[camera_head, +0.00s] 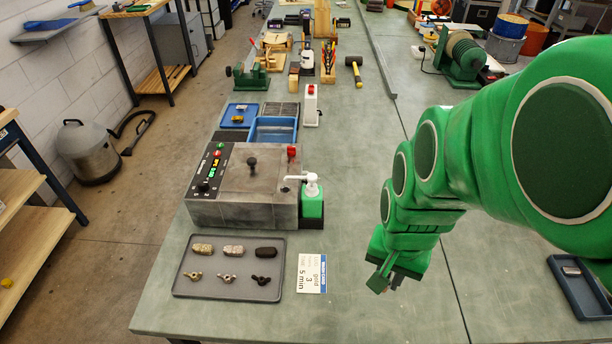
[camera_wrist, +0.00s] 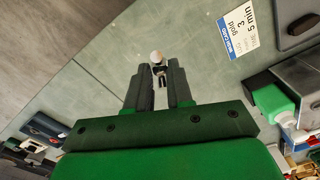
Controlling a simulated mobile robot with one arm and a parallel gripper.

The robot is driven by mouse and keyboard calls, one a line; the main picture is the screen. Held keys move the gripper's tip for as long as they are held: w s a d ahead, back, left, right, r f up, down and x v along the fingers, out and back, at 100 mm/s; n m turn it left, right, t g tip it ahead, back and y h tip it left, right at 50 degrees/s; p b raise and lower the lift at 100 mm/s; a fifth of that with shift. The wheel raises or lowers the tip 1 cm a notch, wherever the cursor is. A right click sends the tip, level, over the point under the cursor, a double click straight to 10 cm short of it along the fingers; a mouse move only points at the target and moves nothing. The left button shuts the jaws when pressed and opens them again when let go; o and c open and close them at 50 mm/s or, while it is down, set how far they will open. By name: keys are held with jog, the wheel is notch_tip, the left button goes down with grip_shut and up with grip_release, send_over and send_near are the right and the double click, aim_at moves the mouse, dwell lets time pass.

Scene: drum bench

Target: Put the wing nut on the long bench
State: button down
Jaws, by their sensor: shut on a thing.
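My gripper (camera_head: 384,284) hangs over the long bench (camera_head: 358,215), right of the white card. In the wrist view my gripper (camera_wrist: 159,70) is shut on a small pale, shiny piece, which I take to be the wing nut (camera_wrist: 157,58). The fingers hide much of it, so its full shape is unclear. Bare bench top shows beyond the fingertips. Three other wing nuts, a brassy one (camera_head: 195,276), a silvery one (camera_head: 227,279) and a black one (camera_head: 261,280), lie in the front row of a grey tray (camera_head: 210,291).
Three oblong pieces (camera_head: 233,250) lie behind those wing nuts. A printed card (camera_head: 311,274) lies beside the tray. A grey machine (camera_head: 245,208) and a green pump bottle (camera_head: 312,203) stand behind. A dark tray (camera_head: 580,298) is at right. Bench around my gripper is clear.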

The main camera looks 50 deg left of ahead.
jog(key=shift+s+a, duration=0.2)
jog(key=shift+a, duration=0.05)
jog(key=w+a+f, duration=0.9)
jog(key=shift+a, duration=0.15)
jog(key=shift+w+a+f, duration=0.2)
jog(key=shift+a+f, duration=0.1)
jog(key=shift+f, duration=1.7)
jog(key=shift+f, duration=0.1)
jog(key=c, duration=1)
grip_release()
